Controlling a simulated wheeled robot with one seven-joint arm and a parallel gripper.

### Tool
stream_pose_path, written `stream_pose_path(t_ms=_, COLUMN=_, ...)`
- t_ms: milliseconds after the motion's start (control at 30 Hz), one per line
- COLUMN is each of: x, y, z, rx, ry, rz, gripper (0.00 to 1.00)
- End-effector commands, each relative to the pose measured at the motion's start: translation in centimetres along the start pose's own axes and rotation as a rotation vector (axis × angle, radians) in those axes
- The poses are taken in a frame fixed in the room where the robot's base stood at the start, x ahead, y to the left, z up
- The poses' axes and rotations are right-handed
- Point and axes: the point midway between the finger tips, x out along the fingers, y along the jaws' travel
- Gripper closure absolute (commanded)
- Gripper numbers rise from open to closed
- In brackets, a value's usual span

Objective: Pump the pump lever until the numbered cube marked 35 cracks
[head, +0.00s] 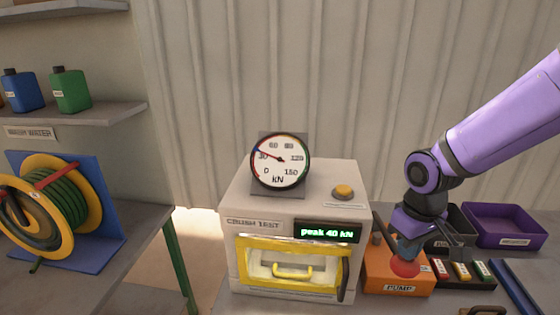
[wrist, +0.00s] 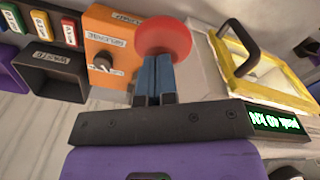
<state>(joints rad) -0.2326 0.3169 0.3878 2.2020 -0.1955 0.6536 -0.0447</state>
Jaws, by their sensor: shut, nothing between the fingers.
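The orange pump (head: 385,285) stands right of the crush-test press (head: 262,215). The pump lever's red ball knob (head: 404,267) shows just below my gripper (head: 407,254). In the wrist view the red knob (wrist: 163,36) is at the tips of my shut, empty blue fingers (wrist: 158,58); I cannot tell whether they touch. The gauge (head: 280,160) needle points to the upper left, near the 30 mark. The green display (head: 327,233) reads "peak 40 kN". The press door (head: 292,250) has a yellow frame and looks closed. The cube marked 35 cannot be made out.
A yellow button (head: 344,190) is on top of the press. Behind the pump are a black tray and a purple tray (head: 505,239). Several coloured labelled blocks (head: 462,271) sit right of the pump. A hose reel (head: 50,200) stands on the left bench.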

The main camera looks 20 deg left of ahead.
Motion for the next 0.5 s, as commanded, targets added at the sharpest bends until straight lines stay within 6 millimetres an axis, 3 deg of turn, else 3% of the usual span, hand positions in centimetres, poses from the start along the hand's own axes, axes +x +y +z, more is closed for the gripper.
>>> stream_pose_path(t_ms=500, x=-5.3, y=0.0, z=0.0, rx=0.000, ry=0.002, rz=0.001, gripper=1.00)
